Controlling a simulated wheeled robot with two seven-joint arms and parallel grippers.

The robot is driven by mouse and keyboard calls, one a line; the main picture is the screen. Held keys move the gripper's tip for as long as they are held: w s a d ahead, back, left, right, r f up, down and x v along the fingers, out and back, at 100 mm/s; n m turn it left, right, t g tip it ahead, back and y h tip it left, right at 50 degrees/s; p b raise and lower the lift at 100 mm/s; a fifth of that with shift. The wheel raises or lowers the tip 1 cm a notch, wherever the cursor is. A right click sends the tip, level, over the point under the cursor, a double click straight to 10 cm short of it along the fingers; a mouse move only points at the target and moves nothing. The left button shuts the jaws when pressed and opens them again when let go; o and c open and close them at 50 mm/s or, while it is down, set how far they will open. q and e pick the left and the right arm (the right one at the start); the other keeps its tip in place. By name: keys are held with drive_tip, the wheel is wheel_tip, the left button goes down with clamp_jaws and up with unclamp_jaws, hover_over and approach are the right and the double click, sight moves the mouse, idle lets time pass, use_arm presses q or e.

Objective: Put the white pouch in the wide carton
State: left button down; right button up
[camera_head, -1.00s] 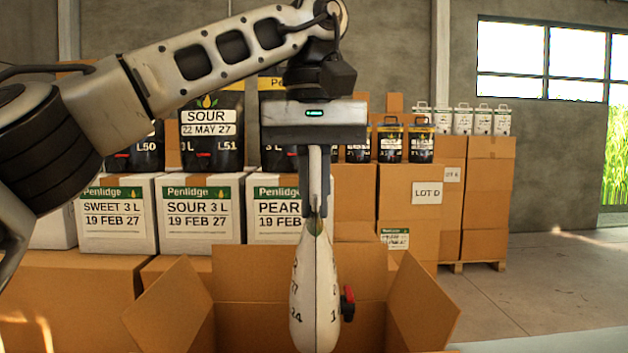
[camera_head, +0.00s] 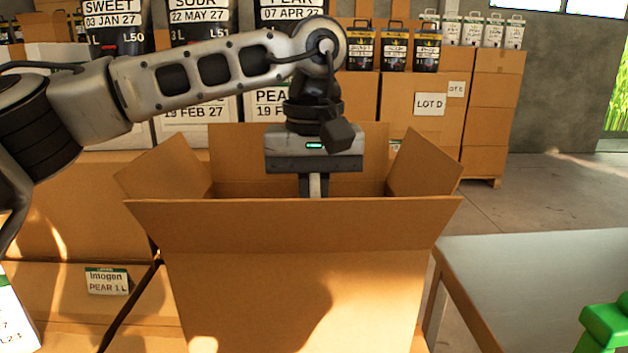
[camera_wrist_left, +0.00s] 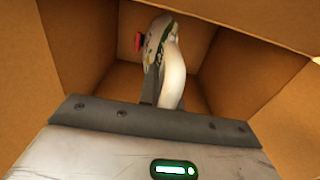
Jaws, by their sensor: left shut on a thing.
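The wide carton (camera_head: 290,275) stands open in the middle of the head view, its flaps spread outward. My left gripper (camera_head: 315,190) reaches down into it, and its fingertips are hidden behind the front wall. In the left wrist view my left gripper (camera_wrist_left: 163,88) is shut on the white pouch (camera_wrist_left: 172,75). The pouch hangs inside the carton, with green print and a red tap visible. Brown carton walls (camera_wrist_left: 90,40) surround it. I cannot tell whether the pouch touches the carton floor. My right gripper is not in view.
A grey table (camera_head: 540,270) with a green object (camera_head: 608,325) is at the right. Closed cartons (camera_head: 60,215) stand at the left. Stacked boxes and dark pouches (camera_head: 395,45) line the back. Open floor lies at the back right.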

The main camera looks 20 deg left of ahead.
use_arm(q)
wheel_tip(320, 180, down, 4)
drive_tip(key=shift+r, duration=0.2)
drive_tip(key=shift+f, duration=0.2)
drive_tip(key=shift+f, duration=0.25)
